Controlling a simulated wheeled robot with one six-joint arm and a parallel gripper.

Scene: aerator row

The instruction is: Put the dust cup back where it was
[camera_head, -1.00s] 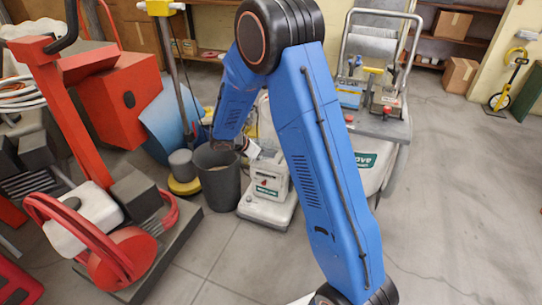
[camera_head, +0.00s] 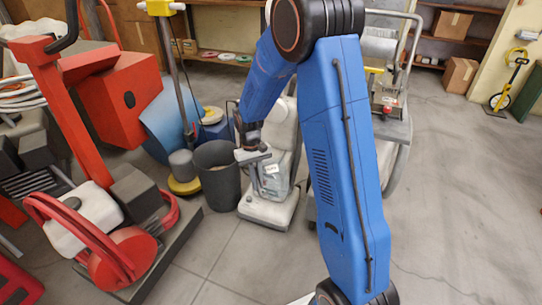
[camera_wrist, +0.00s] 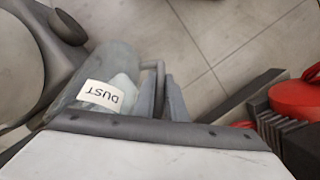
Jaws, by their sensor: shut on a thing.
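The dust cup (camera_head: 271,182) is a clear, upright container with a white label. In the head view it is at the front of the upright vacuum (camera_head: 282,128), above its pale base (camera_head: 267,212). My gripper (camera_head: 261,159) is shut on the cup near its top. The wrist view shows the translucent dust cup (camera_wrist: 92,91), its DUST label upside down, and a grey handle at its right side. Part of the vacuum (camera_wrist: 32,62) shows close at the left. I cannot tell whether the cup touches the body or is seated; the contact side is hidden.
A dark bin (camera_head: 217,172) stands close left of the vacuum. A red machine (camera_head: 120,255) is at the front left. A grey wheeled machine (camera_head: 392,128) is behind my arm. The floor at the right is open.

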